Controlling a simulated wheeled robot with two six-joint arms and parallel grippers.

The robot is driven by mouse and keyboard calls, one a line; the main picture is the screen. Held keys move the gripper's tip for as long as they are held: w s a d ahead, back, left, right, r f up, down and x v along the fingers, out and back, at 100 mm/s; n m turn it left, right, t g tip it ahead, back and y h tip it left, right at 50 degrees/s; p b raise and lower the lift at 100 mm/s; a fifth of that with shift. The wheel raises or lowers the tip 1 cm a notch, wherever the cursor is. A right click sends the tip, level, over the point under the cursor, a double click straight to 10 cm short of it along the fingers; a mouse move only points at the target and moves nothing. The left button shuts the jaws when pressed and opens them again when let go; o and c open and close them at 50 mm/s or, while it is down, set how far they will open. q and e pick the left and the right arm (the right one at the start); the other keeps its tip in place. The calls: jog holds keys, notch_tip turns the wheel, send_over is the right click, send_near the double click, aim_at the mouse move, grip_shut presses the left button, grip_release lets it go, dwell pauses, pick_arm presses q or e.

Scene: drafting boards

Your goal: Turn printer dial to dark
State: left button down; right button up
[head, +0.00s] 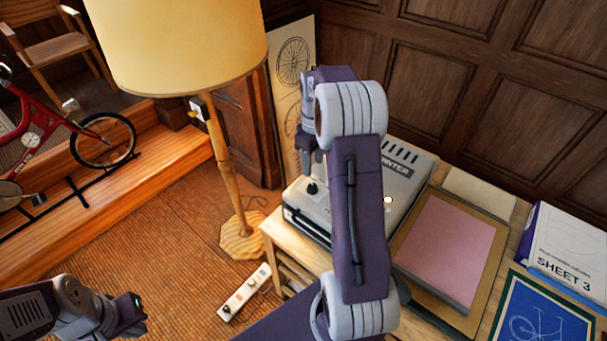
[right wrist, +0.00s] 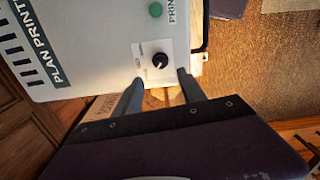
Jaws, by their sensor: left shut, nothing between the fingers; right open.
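The plan printer (head: 405,160) is a pale grey box on the wooden table. Its black dial (head: 312,187) sits on the top near the left end. In the right wrist view the dial (right wrist: 160,61) is a round knob on a white label plate; the label's words are too small to read. My right gripper (head: 312,158) is above the dial. In the right wrist view its open fingers (right wrist: 160,80) point at the dial, one to each side, with the knob just beyond the tips and nothing held. My left gripper (head: 136,308) is shut and empty at lower left, far from the printer.
A green button (right wrist: 155,9) is near the dial. A floor lamp (head: 190,45) stands left of the printer, with a power strip (head: 243,292) on the floor. A pink pad (head: 447,243), a SHEET 3 box (head: 565,250) and a blue drawing (head: 545,315) are at right.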

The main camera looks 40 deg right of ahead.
aim_at(313, 185)
jog(key=shift+s+a+f, duration=0.15)
jog(key=shift+s+f, duration=0.05)
jog(key=shift+f, duration=0.1)
notch_tip(313, 185, down, 8)
jog(key=shift+w+f, duration=0.1)
jog(key=shift+f, duration=0.1)
grip_shut()
